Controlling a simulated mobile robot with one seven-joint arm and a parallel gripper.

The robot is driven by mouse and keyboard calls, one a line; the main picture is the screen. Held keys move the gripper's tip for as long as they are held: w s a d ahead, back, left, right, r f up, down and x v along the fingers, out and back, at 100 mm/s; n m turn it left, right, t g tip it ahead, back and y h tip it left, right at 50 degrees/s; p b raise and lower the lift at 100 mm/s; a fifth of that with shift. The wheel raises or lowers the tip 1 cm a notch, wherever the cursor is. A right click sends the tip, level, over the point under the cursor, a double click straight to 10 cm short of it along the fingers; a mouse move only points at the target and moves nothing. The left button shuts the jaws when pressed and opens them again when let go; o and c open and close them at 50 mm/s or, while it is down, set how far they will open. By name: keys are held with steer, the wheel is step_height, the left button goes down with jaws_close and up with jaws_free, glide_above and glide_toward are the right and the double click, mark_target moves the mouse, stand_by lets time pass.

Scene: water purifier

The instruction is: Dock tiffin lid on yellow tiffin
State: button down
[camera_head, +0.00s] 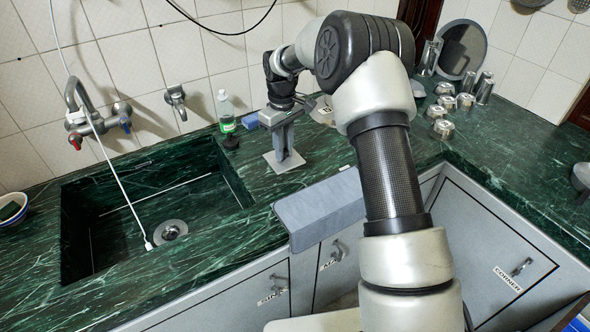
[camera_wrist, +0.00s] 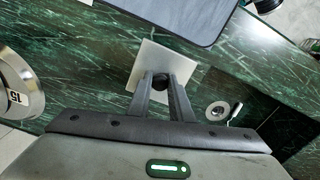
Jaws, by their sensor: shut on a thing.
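The lid is a pale square plate (camera_head: 273,164) with a dark knob, seen in the head view on or just above the green counter, right of the sink. In the wrist view the plate (camera_wrist: 151,56) lies beyond the fingers and its dark round knob (camera_wrist: 161,82) sits between the fingertips. My gripper (camera_head: 284,154) is shut on this knob; its two fingers (camera_wrist: 161,85) also show in the wrist view. I cannot tell whether the plate touches the counter. I see no yellow tiffin in either view.
A sink (camera_head: 150,205) opens to the left. A green bottle (camera_head: 226,113) and a blue block (camera_head: 250,121) stand behind my gripper. Several steel vessels (camera_head: 447,104) stand at the right. A round steel thing labelled 15 (camera_wrist: 14,75) is at the wrist view's left edge.

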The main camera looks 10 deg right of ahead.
steer(key=shift+f, duration=3.5)
steer(key=shift+f, duration=0.25)
steer(key=c, duration=1.6)
jaws_free()
steer(key=shift+r, duration=0.1)
